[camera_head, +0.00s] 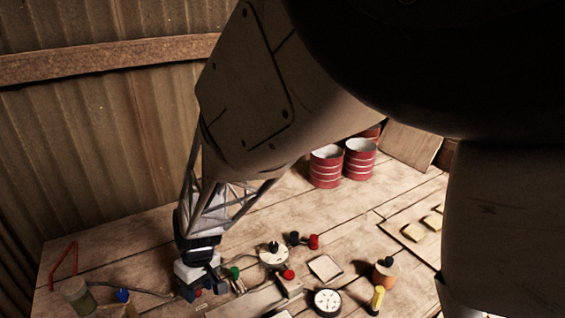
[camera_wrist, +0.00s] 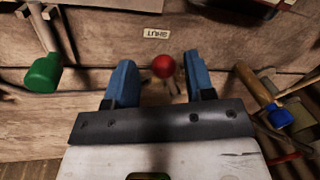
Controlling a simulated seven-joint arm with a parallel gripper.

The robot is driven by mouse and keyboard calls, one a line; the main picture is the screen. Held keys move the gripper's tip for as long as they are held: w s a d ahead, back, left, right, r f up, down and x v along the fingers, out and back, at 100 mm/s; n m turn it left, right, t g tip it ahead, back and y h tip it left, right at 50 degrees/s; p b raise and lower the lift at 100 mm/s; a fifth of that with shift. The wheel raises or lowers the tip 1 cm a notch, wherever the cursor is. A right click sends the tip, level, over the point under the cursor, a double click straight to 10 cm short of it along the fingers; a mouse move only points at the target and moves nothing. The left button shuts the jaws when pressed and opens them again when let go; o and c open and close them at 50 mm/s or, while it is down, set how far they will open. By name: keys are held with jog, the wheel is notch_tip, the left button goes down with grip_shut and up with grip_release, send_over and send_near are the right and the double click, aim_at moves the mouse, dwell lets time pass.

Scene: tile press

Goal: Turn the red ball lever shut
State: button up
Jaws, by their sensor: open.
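The red ball lever (camera_wrist: 164,66) shows in the wrist view as a round red ball on a short stem. It lies between the two blue fingers of my gripper (camera_wrist: 160,75), which are open with a gap on each side of the ball. A small label reading SHUT (camera_wrist: 157,34) is on the wood just beyond the ball. In the head view my gripper (camera_head: 204,290) is low over the bench at the lower left.
A green knob (camera_wrist: 42,72) is left of my gripper in the wrist view, and a blue knob (camera_wrist: 278,115) with a wooden handle is to its right. In the head view, a dial gauge (camera_head: 327,301), a red button (camera_head: 289,274) and red-striped cans (camera_head: 326,167) stand further right.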

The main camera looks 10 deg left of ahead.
jog(key=w+n, duration=0.1)
jog(key=n, duration=0.1)
jog(key=w+n+h, duration=0.1)
jog(key=w+n, duration=0.1)
jog(key=n, duration=0.1)
jog(key=shift+a, duration=0.1)
jog(key=n, duration=0.2)
jog(key=w+a+n, duration=0.1)
jog(key=shift+w+n+h, duration=0.25)
jog(key=shift+n+h, duration=0.05)
jog(key=shift+n, duration=0.1)
jog(key=shift+w+a+n, duration=0.2)
jog(key=shift+w+n, duration=0.05)
jog(key=shift+n, duration=0.4)
jog(key=shift+w+a+n, duration=0.2)
jog(key=shift+w+n, duration=0.05)
jog(key=shift+n, duration=0.4)
notch_tip(320, 180, up, 8)
jog(key=w, duration=0.1)
jog(key=w+d+r+m, duration=0.1)
jog(key=d+r+m, duration=0.4)
jog(key=d, duration=0.7)
jog(key=w+d+r+m+t+y, duration=0.1)
jog(key=d+r+m, duration=0.4)
jog(key=d, duration=0.8)
jog(key=shift+w+d+t, duration=0.15)
jog(key=shift+w+t, duration=0.15)
jog(key=shift+w, duration=0.2)
jog(key=shift+r, duration=0.1)
